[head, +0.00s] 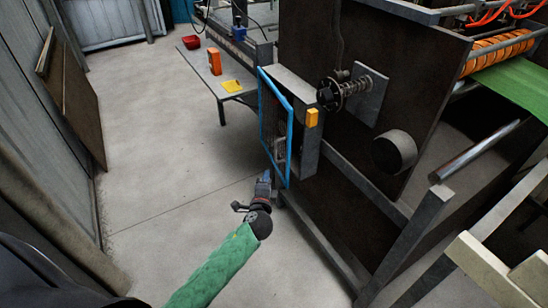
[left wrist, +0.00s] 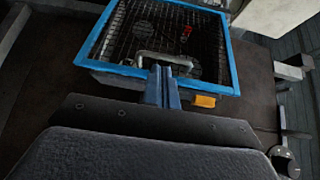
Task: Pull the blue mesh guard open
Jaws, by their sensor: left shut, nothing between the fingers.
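The blue mesh guard (head: 275,115) is a blue-framed panel on the side of a grey box, seen at a steep angle. In the left wrist view the guard (left wrist: 125,32) fills the upper middle, with dark wire mesh inside its frame. A grey bar handle (left wrist: 180,60) runs across its lower part. My left gripper (head: 266,180) is below the guard's lower edge in the head view. Its blue fingers (left wrist: 160,82) are shut and empty, their tips overlapping the handle in the picture. I cannot tell whether they touch it. My right gripper is not in view.
An orange-yellow block (head: 312,117) sits on the grey box beside the guard. A dark machine plate (head: 335,185) stands to the right. The floor (head: 150,130) at left is clear.

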